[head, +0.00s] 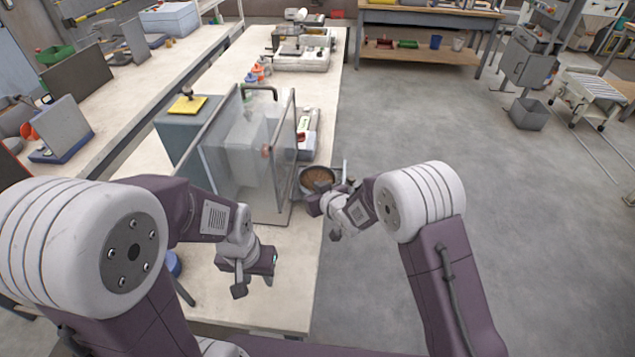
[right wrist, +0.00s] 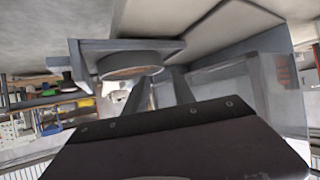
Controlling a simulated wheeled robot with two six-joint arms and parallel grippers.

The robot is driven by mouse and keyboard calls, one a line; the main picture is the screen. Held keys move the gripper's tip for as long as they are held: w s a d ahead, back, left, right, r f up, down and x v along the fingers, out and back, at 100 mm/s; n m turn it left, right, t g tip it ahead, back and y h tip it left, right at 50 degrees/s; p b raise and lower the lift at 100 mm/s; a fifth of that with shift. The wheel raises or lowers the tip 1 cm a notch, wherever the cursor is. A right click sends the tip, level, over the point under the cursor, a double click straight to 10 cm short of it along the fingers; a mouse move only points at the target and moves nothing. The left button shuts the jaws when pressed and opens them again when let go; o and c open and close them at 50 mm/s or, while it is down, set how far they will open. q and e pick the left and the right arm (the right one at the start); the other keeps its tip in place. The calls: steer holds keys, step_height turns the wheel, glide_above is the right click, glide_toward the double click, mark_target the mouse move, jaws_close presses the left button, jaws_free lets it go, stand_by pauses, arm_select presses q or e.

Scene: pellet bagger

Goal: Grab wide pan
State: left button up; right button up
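The wide pan (head: 318,178) is a round, low-sided grey dish with a brown content, by the table's right edge. In the right wrist view the pan (right wrist: 130,65) shows past the fingers, against a grey plate-like support. My right gripper (head: 316,204) is just in front of the pan in the head view. In the right wrist view its two fingers (right wrist: 160,90) stand apart, with nothing visibly held between them.
A clear-panelled enclosure (head: 240,150) stands on the pale table (head: 285,290), left of the pan. A light device (head: 307,130) is beyond the pan. The floor (head: 440,120) to the right is open.

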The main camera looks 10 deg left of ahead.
mark_target(303, 185)
steer(key=shift+p+x, duration=0.3)
steer(key=shift+x, duration=2.9)
steer(key=shift+s, duration=0.2)
jaws_close()
